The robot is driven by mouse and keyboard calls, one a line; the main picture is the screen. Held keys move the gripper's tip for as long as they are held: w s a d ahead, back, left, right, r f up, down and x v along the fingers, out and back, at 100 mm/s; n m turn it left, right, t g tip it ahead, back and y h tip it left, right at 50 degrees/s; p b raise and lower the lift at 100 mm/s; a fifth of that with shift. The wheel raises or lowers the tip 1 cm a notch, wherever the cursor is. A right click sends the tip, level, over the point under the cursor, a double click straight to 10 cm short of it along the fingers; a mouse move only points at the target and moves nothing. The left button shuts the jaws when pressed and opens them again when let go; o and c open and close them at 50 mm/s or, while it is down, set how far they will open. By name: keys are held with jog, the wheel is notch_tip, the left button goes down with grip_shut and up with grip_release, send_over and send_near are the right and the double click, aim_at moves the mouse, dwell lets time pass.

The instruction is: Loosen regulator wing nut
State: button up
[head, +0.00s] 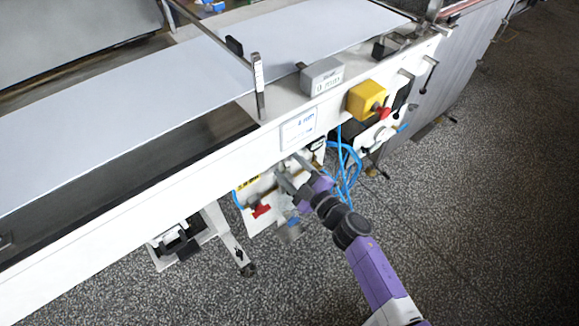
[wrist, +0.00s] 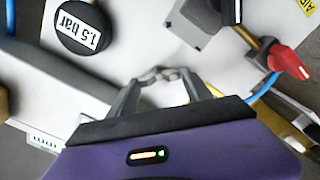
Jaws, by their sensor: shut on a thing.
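My gripper (head: 288,175) reaches to the white panel under the conveyor's side rail. In the wrist view its two grey fingers (wrist: 160,78) close in from both sides on a small pale metal piece, the wing nut (wrist: 161,73), which lies between the tips. The fingers cover the nut's sides, so its wings and thread are hard to make out. A round black dial reading 1.5 bar (wrist: 84,26) sits up and left of the fingertips. In the head view my gripper hides the nut.
A red valve handle (wrist: 290,60) is right of the fingers; it also shows in the head view (head: 261,211). Blue hoses (head: 347,165) hang close to the right of my gripper. A yellow box with a red button (head: 367,99) is on the rail above. The floor in front is clear.

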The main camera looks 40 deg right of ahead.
jog(key=n+b, duration=0.1)
jog(key=n, duration=0.3)
jog(key=shift+a+f+n, duration=0.1)
jog(key=shift+f+n, duration=0.05)
jog(key=shift+n, duration=0.15)
jog(key=shift+n+b, duration=0.6)
jog(key=shift+n, duration=1.4)
jog(key=o, duration=1.4)
jog(key=shift+c, duration=0.2)
jog(key=s, duration=0.8)
jog(key=shift+w, duration=0.1)
